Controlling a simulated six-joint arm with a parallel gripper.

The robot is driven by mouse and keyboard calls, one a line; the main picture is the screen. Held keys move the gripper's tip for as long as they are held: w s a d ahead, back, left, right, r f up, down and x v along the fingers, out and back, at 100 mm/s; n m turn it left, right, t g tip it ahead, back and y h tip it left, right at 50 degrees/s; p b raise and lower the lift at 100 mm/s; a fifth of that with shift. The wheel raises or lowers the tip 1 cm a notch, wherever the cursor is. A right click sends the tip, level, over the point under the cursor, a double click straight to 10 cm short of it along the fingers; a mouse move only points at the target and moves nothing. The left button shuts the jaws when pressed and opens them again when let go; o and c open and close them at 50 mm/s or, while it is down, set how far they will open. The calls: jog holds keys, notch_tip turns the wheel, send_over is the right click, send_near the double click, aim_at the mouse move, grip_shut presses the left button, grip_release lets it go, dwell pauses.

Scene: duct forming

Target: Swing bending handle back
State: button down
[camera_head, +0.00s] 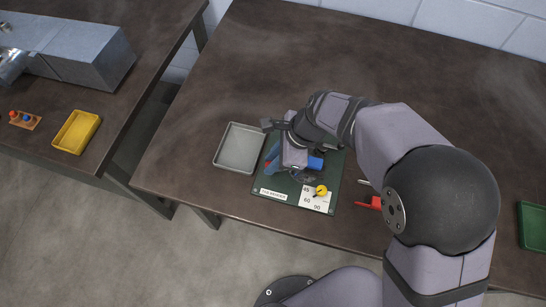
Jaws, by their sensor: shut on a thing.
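The bending fixture is a dark green board (268,186) on the brown table, with a white label at its front left and an angle scale (310,198) reading 45, 60 and 90 at its front right. A yellow round knob (321,190) sits at the scale. A blue handle part (315,163) sticks out to the right from under my gripper (290,160), and more blue (272,158) shows on its left. My gripper is over the board, shut on a part that I take to be the bending handle; its fingertips are mostly hidden by my wrist.
A grey tray (239,148) stands just left of the board. A red-handled tool (370,203) lies to the right, and a green tray (533,225) is at the far right edge. The back of the table is clear. Another table at left holds a yellow tray (76,131) and metal duct (85,55).

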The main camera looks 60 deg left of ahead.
jog(key=a+m+p, duration=0.1)
jog(key=m+p, duration=0.1)
jog(key=w+a+m+t+y+p, duration=0.1)
jog(key=p, duration=0.1)
jog(key=shift+a+r+m, duration=0.3)
jog(key=shift+m, duration=0.1)
jog(key=w+a+m+p, duration=0.1)
jog(key=p, duration=0.1)
jog(key=w+a+m+t+p, duration=0.1)
jog(key=m+p, duration=0.1)
jog(key=p, duration=0.1)
jog(key=shift+w+a+r+m+y, duration=0.1)
jog(key=shift+r+m+y, duration=0.05)
jog(key=shift+m+y, duration=0.2)
jog(key=w+m+p, duration=0.1)
jog(key=p, duration=0.1)
jog(key=a+m+t+p, duration=0.1)
jog(key=p, duration=0.1)
jog(key=shift+w+a+m+y, duration=0.1)
jog(key=shift+w+m+y, duration=0.15)
jog(key=shift+w, duration=0.15)
jog(key=shift+w+a+f+m+t+p, duration=0.2)
jog(key=shift+w+m+t+p, duration=0.1)
jog(key=shift+w+m+p, duration=0.4)
jog(key=shift+w+a+f+m+t+p, duration=0.25)
jog(key=shift+w+m+p, duration=0.2)
jog(key=shift+m+p, duration=0.35)
jog(key=shift+w, duration=0.15)
jog(key=shift+r, duration=0.1)
